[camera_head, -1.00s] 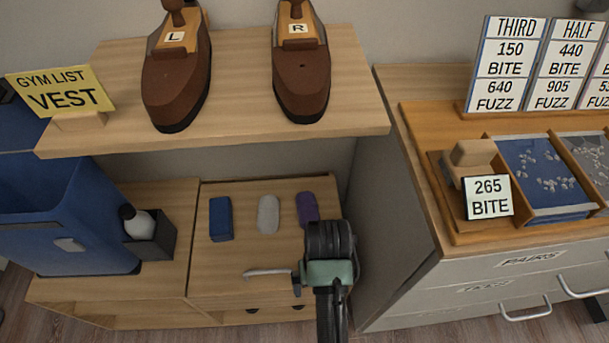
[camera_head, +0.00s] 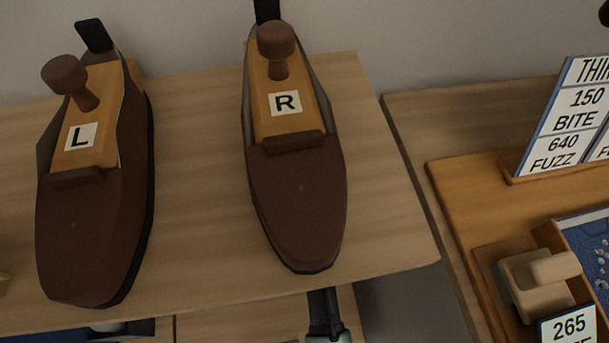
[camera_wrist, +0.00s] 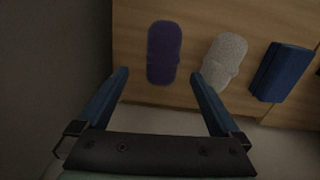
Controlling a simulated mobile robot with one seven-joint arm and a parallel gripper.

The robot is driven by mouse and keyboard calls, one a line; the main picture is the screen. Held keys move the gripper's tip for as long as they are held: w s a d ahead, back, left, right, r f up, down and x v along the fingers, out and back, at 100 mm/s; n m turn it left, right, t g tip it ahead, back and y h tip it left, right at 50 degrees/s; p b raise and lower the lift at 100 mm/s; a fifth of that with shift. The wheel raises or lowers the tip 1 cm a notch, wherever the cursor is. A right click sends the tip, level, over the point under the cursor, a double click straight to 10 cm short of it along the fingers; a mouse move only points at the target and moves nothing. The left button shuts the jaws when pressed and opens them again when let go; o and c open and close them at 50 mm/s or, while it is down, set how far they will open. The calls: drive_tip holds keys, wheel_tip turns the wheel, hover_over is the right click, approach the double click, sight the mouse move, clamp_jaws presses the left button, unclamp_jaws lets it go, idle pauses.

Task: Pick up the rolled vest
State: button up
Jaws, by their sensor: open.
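In the wrist view, three small bundles lie in a row on a light wooden surface (camera_wrist: 190,92). They are a purple roll (camera_wrist: 164,52), a pale grey roll (camera_wrist: 222,60) and a blue, boxier bundle (camera_wrist: 282,72). None has a readable label, so I cannot tell which is the vest. My gripper (camera_wrist: 158,75) is open and empty. Its two blue fingers point toward the purple roll, one on either side of it in the picture; contact is not visible. In the head view the bundles are hidden or out of frame.
In the head view, a shelf (camera_head: 200,230) bears brown shoes marked L (camera_head: 92,235) and R (camera_head: 298,205), overhanging my arm. A wooden tray (camera_head: 455,200) with a 265 BITE card (camera_head: 568,328) stands at right. A grey wall (camera_wrist: 50,60) is at left in the wrist view.

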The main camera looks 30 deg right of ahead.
drive_tip(key=f+b, duration=0.1)
drive_tip(key=f, duration=0.2)
drive_tip(key=f+b, duration=0.1)
drive_tip(key=f, duration=0.2)
drive_tip(key=f+b, duration=0.1)
drive_tip(key=f, duration=0.2)
drive_tip(key=shift+w+a, duration=0.1)
drive_tip(key=shift+a, duration=0.2)
drive_tip(key=shift+r, duration=0.1)
drive_tip(key=c, duration=1.3)
drive_tip(key=shift+r, duration=0.1)
drive_tip(key=shift+c, duration=0.2)
